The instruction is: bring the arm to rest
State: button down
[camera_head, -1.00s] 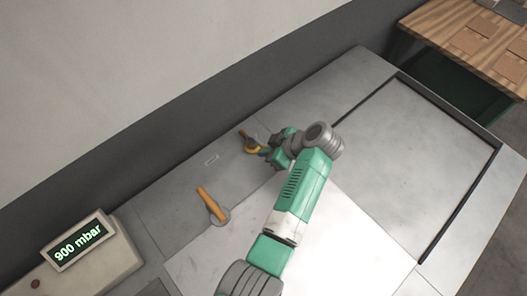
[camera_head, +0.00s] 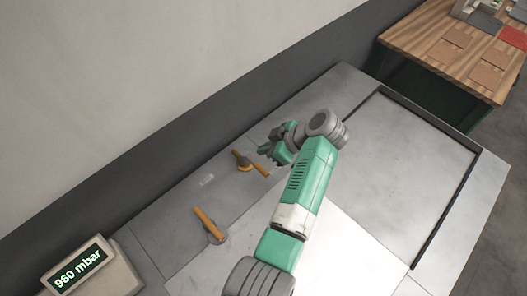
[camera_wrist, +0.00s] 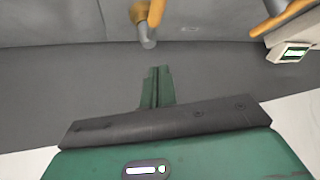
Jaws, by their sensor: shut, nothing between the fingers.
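My gripper (camera_head: 266,149) is at the end of my green arm, raised over the grey metal cabinet top (camera_head: 330,175). In the wrist view its green fingers (camera_wrist: 157,85) are together with nothing between them. A yellow-orange lever handle (camera_head: 243,160) on the cabinet top lies just left of the gripper, apart from it as far as I can tell. In the wrist view an orange handle on a grey stem (camera_wrist: 148,40) shows beyond the fingertips. A second orange lever (camera_head: 208,224) stands nearer, to the lower left.
A pressure display (camera_head: 80,268) reading 960 mbar stands at the lower left; it also shows in the wrist view (camera_wrist: 292,53). A recessed panel (camera_head: 410,160) fills the right of the cabinet top. A wooden table (camera_head: 440,50) stands at the upper right. A wall runs behind.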

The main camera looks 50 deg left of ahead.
dwell(0.4)
jog(key=w+d+r+m+t, duration=0.6)
jog(key=w+r+t, duration=0.2)
jog(key=w+r, duration=0.3)
jog(key=d+r+m+t, duration=0.4)
jog(key=d+r+t, duration=0.15)
jog(key=r, duration=0.35)
jog(key=d+r+m+t, duration=0.35)
jog(key=d+r, duration=0.25)
jog(key=r, duration=0.4)
jog(key=s+d+r+m+t+h+p, duration=0.1)
jog(key=s+d+r+m+t+h, duration=0.4)
jog(key=s+d+r, duration=0.45)
jog(key=s+d+r+m+t+h, duration=0.3)
jog(key=s+d+r+m+t, duration=0.3)
jog(key=s+r, duration=0.55)
notch_tip(320, 180, up, 27)
jog(key=w+n+p, duration=0.1)
jog(key=w+p, duration=0.1)
jog(key=p, duration=2.4)
jog(key=shift+w+t+y, duration=0.25)
jog(key=shift+t+y, duration=0.05)
jog(key=shift+t, duration=0.1)
